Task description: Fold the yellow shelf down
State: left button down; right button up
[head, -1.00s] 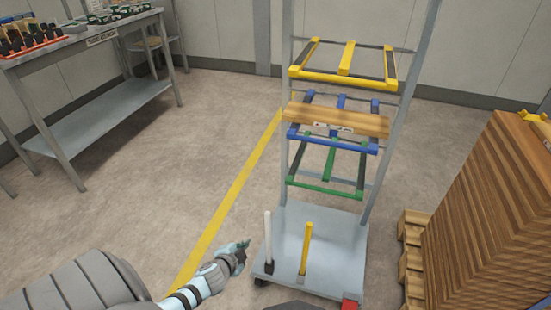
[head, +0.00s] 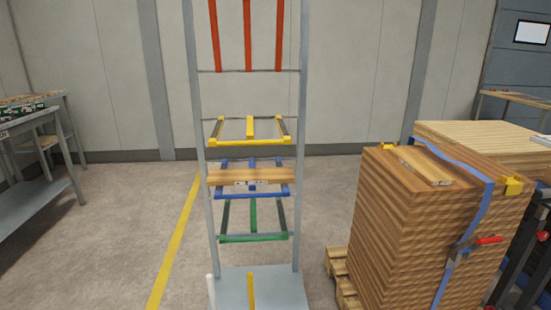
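The yellow shelf (head: 252,149) is a frame of bars on the tall grey rack (head: 303,100) in the middle of the head view. It lies about level and sticks out toward me, with nothing on it. Above it, the red shelf (head: 249,35) stands upright against the rack; its top is cut off. Below, the blue shelf (head: 279,195) is level and carries a wooden board (head: 222,177). The green shelf (head: 254,239) is level and empty at the bottom. Neither of my grippers is in view.
The rack's base (head: 285,285) has a white post (head: 212,290) and a yellow post (head: 251,290). A strapped stack of wooden boards (head: 400,220) on a pallet (head: 343,285) stands close at the right. A metal table (head: 50,190) is at the left. Floor left of the rack is clear.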

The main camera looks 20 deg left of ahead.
aim_at(212, 142)
jog(key=z, duration=0.4)
jog(key=i, duration=1.05)
jog(key=u, duration=0.65)
